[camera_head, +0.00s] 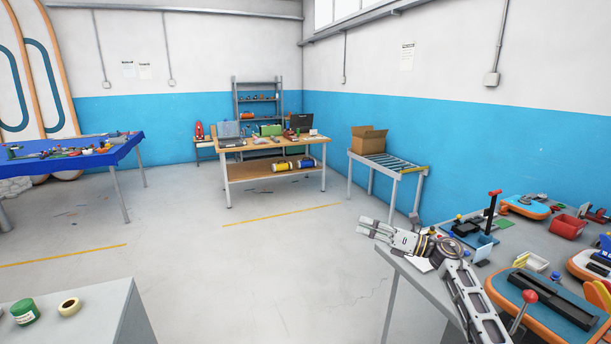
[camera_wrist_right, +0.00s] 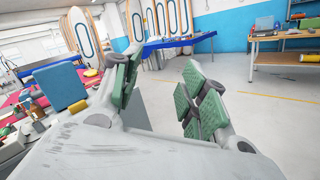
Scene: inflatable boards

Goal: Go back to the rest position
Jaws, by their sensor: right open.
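My right gripper (camera_head: 373,228) shows in the head view at the left edge of the grey work table (camera_head: 398,262), with its arm coming in from the lower right. In the right wrist view the right gripper (camera_wrist_right: 158,95) has its green-padded fingers spread apart, with bare floor between and beyond them. It is open and holds nothing. My left gripper is in neither view.
The table at right carries orange-rimmed boards (camera_head: 543,305), a red bin (camera_head: 567,226) and a red-handled press (camera_head: 490,222). A grey surface (camera_head: 100,308) with a green jar (camera_head: 25,312) and tape roll (camera_head: 69,306) stands at lower left.

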